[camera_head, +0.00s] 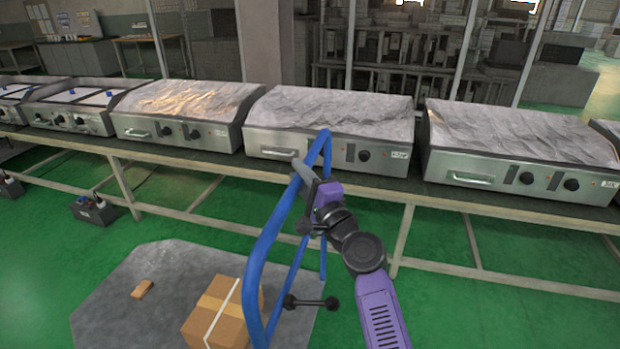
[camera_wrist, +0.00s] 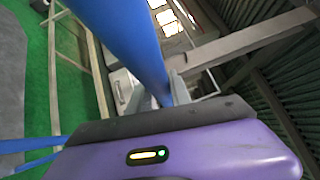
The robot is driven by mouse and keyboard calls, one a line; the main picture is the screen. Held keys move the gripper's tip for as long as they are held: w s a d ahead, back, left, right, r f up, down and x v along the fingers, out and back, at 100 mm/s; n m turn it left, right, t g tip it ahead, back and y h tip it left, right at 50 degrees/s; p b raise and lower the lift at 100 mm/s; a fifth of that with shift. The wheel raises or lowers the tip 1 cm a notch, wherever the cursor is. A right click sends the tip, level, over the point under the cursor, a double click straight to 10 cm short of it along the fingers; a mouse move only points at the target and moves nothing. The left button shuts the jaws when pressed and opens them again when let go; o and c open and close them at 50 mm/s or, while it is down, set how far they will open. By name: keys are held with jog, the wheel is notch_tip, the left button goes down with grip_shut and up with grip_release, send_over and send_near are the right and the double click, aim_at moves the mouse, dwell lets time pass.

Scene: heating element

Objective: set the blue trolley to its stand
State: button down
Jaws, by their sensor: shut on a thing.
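The blue trolley shows as a tall blue tube frame (camera_head: 266,250) in front of the bench in the head view. Its bent top is near the middle of the picture. My gripper (camera_head: 303,176) is shut on the blue tube near the top of the frame. In the wrist view the blue tube (camera_wrist: 125,40) runs close past my gripper, and thinner blue bars show at the lower left. The trolley's base and wheels are mostly out of view or hidden. I cannot tell which thing is the stand; a dark grey floor mat (camera_head: 130,300) lies to the left of the frame.
A cardboard box (camera_head: 212,312) stands on the mat beside the blue frame, with a small brown block (camera_head: 142,289) further left. A long bench (camera_head: 235,164) with several steel griddle units (camera_head: 325,120) crosses behind the frame. Green floor (camera_head: 480,310) is clear at the right.

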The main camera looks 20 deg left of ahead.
jog(key=shift+s+a+f, duration=0.15)
jog(key=shift+a+f, duration=0.05)
jog(key=shift+f, duration=0.15)
jog(key=c, duration=1.4)
grip_release()
jog(key=shift+o, duration=1.1)
jog(key=shift+d+r, duration=0.1)
jog(key=shift+r, duration=0.05)
jog(key=p+v, duration=0.1)
jog(key=v, duration=0.6)
jog(key=shift+s+d, duration=0.2)
jog(key=shift+d, duration=0.1)
